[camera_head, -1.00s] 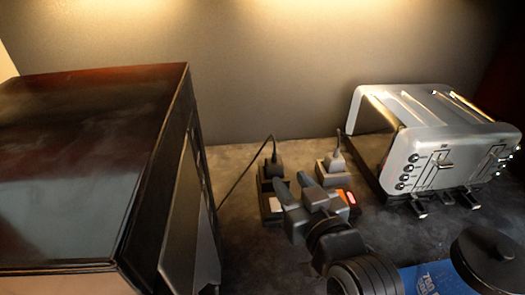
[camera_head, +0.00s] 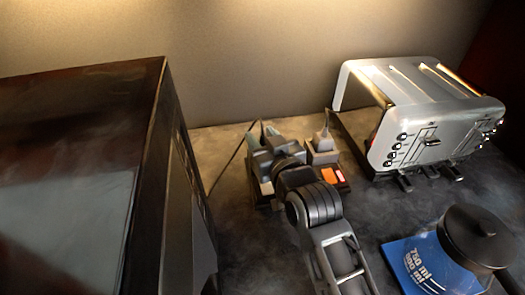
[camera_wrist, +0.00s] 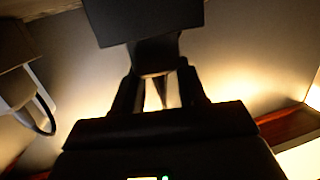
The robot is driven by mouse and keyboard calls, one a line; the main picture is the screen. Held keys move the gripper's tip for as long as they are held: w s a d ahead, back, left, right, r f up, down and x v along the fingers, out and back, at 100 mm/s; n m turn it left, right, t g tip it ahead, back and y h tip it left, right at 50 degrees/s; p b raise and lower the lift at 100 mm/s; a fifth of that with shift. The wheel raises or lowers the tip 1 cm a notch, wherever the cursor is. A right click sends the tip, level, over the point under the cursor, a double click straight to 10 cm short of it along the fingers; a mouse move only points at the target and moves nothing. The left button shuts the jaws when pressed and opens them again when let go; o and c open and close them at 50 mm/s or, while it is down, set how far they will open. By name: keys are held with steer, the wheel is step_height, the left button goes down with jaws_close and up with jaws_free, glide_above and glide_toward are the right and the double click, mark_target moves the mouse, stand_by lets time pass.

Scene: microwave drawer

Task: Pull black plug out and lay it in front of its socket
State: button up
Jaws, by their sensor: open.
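The black plug (camera_head: 270,132) stands upright in the left socket of the socket block (camera_head: 258,190), at the back of the counter in the head view. Its cord rises from the top and runs down left. My gripper (camera_head: 262,156) is open, directly in front of the plug, and hides most of it. In the wrist view my two fingers (camera_wrist: 158,74) are apart, and a dark block (camera_wrist: 145,22), seemingly the black plug, lies at and beyond their tips. I cannot tell whether they touch it.
A grey plug (camera_head: 322,141) stands close to the right, by an orange-lit switch (camera_head: 332,175). A toaster (camera_head: 425,120) is at right. A large dark microwave (camera_head: 80,180) fills the left.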

steer(key=shift+c, duration=0.3)
steer(key=shift+f, duration=0.1)
jaws_close()
